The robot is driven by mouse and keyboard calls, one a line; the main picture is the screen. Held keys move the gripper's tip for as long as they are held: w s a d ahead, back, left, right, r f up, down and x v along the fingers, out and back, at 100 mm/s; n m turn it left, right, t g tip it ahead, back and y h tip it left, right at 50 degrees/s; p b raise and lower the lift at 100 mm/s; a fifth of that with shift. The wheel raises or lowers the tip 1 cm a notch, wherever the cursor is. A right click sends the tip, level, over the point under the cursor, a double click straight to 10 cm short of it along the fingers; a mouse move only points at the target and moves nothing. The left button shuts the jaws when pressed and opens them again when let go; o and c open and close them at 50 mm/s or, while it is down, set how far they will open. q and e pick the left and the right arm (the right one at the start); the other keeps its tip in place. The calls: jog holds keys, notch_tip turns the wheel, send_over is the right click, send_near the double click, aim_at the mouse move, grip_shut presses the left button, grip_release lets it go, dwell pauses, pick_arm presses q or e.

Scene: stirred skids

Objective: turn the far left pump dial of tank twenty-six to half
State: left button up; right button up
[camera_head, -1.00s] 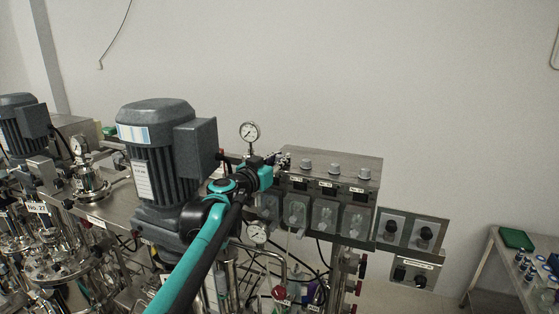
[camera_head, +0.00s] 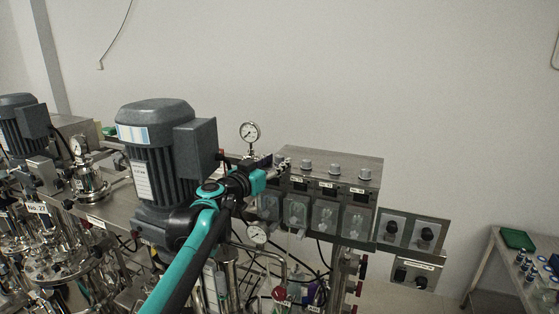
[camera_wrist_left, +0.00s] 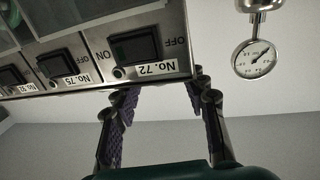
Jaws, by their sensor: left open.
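The steel pump box (camera_head: 345,165) stands right of centre in the head view, with a row of dials on its top. Three dials show clearly, among them a grey one (camera_head: 307,166); the far left dial is hidden at my left gripper (camera_head: 281,162). That gripper is at the box's top left end, its fingers apart. In the left wrist view the box front (camera_wrist_left: 95,48) appears upside down, and the two spread purple-padded fingers (camera_wrist_left: 165,92) reach past its edge beside the No. 72 label. No dial shows between them there.
A large grey motor (camera_head: 160,150) stands left of the box, close to my arm. A pressure gauge (camera_head: 249,132) rises just behind the gripper; it also shows in the wrist view (camera_wrist_left: 254,58). A panel with black knobs (camera_head: 410,232) is at the right. Space above the box is clear.

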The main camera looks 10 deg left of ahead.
pick_arm(q)
jog(key=v, duration=0.9)
jog(key=shift+s, duration=0.25)
jog(key=shift+a+r, duration=0.1)
jog(key=shift+c, duration=0.4)
